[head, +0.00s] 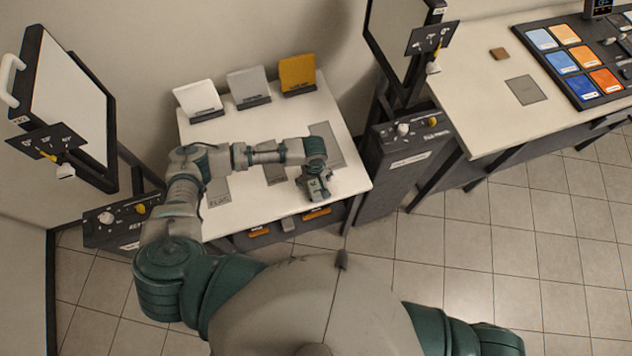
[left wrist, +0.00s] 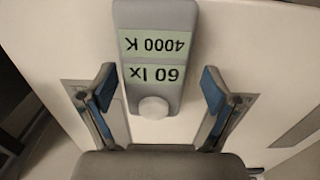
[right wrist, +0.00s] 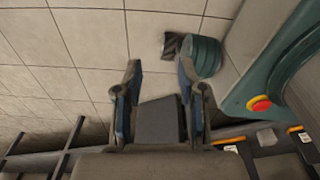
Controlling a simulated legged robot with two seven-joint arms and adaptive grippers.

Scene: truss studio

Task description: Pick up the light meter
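The light meter (left wrist: 187,18) is a grey slab with pale green labels reading "4000 K" and "60 lx" and a white dome at its near end. It lies on the white table (left wrist: 60,30). My left gripper (left wrist: 157,75) is open, with one finger on each side of the meter and gaps visible between. In the head view my left gripper (head: 316,188) is low over the table's front right part and hides most or all of the meter. My right gripper (right wrist: 158,75) is open and empty, with tiled floor behind its fingertips.
White (head: 198,98), grey (head: 247,83) and orange (head: 297,72) cards stand along the table's back. Lamp panels stand on both sides, the left one (head: 70,95) near my arm. A second table (head: 480,100) at right holds coloured swatches (head: 562,60).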

